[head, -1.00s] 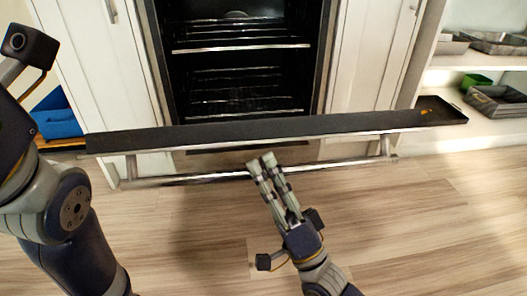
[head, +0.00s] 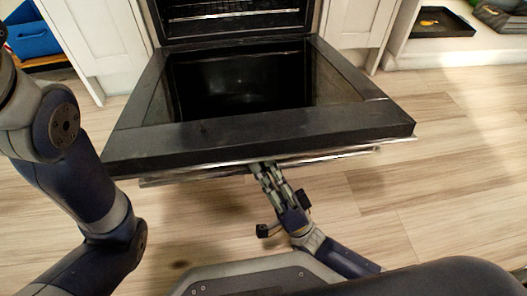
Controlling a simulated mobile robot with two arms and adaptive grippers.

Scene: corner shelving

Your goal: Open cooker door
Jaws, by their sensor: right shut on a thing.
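The black cooker door (head: 270,132) is swung down and out from the cooker, with its dark glass inner face showing. A thin metal handle bar (head: 215,172) runs along its front edge. My right gripper (head: 264,168) is shut on the handle near its middle, just below the door's front edge. The fingertips are partly hidden under that edge. The cooker opening (head: 235,18) with its wire racks shows at the top. My left arm comes in at the left, but its gripper is out of view.
White cabinet fronts (head: 95,35) stand on both sides of the cooker. A blue bin (head: 32,38) is at the upper left. A black tray (head: 440,22) lies on a low white shelf at the upper right. Wooden floor (head: 440,160) is clear to the right.

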